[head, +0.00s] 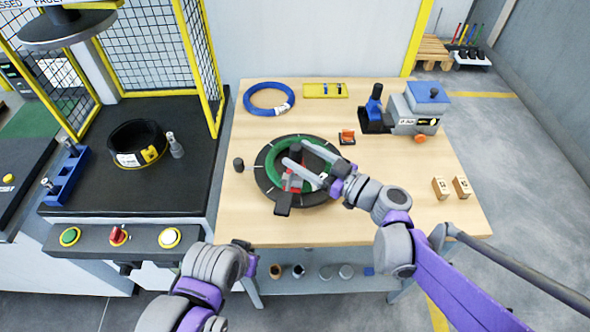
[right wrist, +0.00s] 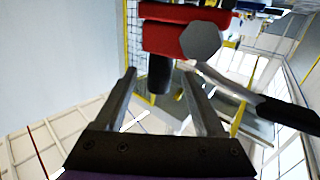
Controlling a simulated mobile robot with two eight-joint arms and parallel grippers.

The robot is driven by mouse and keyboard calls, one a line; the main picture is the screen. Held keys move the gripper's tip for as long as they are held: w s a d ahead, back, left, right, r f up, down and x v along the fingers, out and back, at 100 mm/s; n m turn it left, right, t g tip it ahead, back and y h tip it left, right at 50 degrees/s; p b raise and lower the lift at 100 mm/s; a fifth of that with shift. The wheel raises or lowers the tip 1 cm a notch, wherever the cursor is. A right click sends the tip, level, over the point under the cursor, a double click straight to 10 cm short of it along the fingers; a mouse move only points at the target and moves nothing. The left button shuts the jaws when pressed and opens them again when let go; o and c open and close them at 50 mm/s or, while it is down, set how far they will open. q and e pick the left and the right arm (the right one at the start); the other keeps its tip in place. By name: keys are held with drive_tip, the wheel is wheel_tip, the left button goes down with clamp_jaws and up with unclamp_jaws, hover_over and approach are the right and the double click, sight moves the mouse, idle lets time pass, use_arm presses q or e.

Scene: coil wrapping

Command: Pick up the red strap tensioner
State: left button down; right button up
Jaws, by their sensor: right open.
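The red strap tensioner (head: 292,187) shows in the head view at the front of the green ring (head: 271,160), partly behind my right gripper's fingers. A dark part sticks out from it toward the front. In the right wrist view the tensioner (right wrist: 172,32) has a red body, a grey hexagonal knob and dark handles. My right gripper (head: 296,153) is open and reaches in from the right over the ring. In the wrist view its fingers (right wrist: 159,75) stand apart, below the red body. My left gripper (head: 248,262) is low at the front; its fingers cannot be made out.
A black bench (head: 110,185) stands left.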

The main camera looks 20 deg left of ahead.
drive_tip(key=shift+x, duration=1.05)
drive_tip(key=shift+c, duration=0.2)
clamp_jaws()
idle(0.4)
